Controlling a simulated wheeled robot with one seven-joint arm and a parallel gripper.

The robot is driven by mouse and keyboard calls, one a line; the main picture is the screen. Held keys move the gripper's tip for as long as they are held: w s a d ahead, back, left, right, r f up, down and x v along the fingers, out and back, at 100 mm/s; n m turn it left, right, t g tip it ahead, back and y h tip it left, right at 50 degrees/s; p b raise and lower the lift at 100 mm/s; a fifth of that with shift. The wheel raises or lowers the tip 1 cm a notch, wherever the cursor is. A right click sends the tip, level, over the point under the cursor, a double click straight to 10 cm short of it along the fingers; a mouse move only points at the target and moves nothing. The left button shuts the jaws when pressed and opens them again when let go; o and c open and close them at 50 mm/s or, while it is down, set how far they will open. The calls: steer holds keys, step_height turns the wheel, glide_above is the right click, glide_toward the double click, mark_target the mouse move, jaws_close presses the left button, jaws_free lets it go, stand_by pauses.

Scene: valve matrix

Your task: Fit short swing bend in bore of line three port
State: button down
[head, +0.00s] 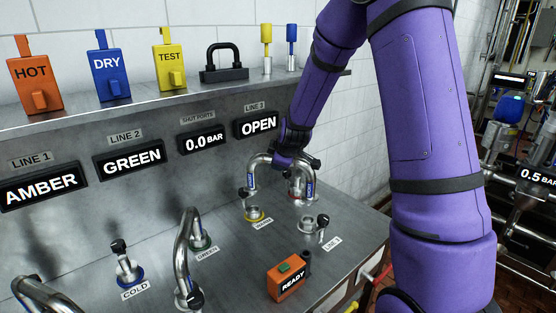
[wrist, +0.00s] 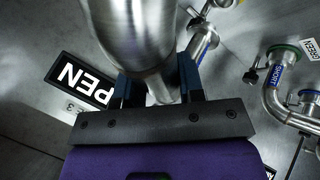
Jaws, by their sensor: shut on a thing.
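My gripper (head: 292,158) is shut on a steel bend (head: 262,160) in the head view. The bend is an upside-down U with blue labels on its legs, held upright over the bench's far right part. One leg is above or near the yellow-ringed WARM port (head: 256,216). The other comes down behind the line three port (head: 308,223), which has a black-knobbed clamp; whether the leg ends touch anything is unclear. In the wrist view the held bend (wrist: 135,35) fills the space between the fingers (wrist: 158,88), hiding its lower ends.
Another bend (head: 183,245) stands at the GREEN port, and shows marked SHORT in the wrist view (wrist: 273,95). The COLD port (head: 128,270) stands at left. An orange READY box (head: 287,280) sits in front of line three. A shelf (head: 190,93) with tags overhangs behind.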

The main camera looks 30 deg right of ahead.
steer(key=shift+f, duration=4.5)
steer(key=c, duration=0.6)
jaws_free()
steer(key=shift+c, duration=0.2)
steer(key=shift+s, duration=0.1)
steer(key=shift+r, duration=0.1)
steer(key=v, duration=1)
steer(key=shift+s+r, duration=0.2)
steer(key=shift+r, duration=0.05)
steer(key=shift+r, duration=0.1)
step_height(320, 180, up, 8)
